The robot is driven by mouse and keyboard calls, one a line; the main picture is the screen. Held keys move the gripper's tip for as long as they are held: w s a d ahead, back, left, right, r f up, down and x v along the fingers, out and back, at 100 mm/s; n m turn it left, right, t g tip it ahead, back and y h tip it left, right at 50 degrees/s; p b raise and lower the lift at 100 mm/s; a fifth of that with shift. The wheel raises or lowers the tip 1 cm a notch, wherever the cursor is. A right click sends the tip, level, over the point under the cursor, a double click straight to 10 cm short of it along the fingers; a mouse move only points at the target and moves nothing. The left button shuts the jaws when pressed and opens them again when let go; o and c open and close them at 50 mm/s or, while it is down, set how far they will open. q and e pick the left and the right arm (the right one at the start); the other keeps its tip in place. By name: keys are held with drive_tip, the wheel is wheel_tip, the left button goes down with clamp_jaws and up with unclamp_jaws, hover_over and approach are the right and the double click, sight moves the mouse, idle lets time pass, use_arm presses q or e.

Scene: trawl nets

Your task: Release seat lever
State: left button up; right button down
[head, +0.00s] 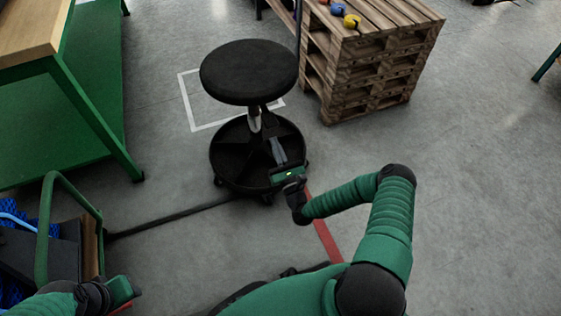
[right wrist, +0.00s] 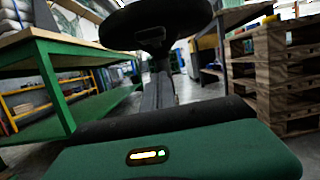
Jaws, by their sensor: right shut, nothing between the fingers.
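A stool with a round black seat (head: 248,70) stands ahead on a round black base (head: 228,165). The seat's dark underside fills the top of the right wrist view (right wrist: 160,22). A dark mechanism (right wrist: 151,38) shows beneath it; I cannot make out the lever clearly. My right gripper (head: 274,141) is over the base, below the seat and just right of the stool's column (head: 254,122). Its fingers (right wrist: 158,78) are shut and empty, pointing toward the seat's underside. My left gripper (head: 128,291) is at the bottom left, away from the stool; its fingers are not clear.
A stack of wooden pallets (head: 370,80) with small coloured items on top stands behind right. A green workbench (head: 75,95) stands at the left. A cart (head: 50,220) with blue netting is at the lower left. The floor (head: 480,180) at right is clear.

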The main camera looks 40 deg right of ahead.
sight(273, 127)
drive_tip(key=r, duration=0.2)
drive_tip(key=w+r, duration=0.1)
drive_tip(key=r, duration=0.1)
drive_tip(key=shift+w+d+r+b, duration=0.1)
drive_tip(key=shift+r+b, duration=0.05)
drive_tip(key=shift+b, duration=0.15)
wheel_tip(273, 127, up, 3)
drive_tip(key=p, duration=0.4)
drive_tip(key=shift+g, duration=0.4)
drive_tip(key=shift+f, duration=0.25)
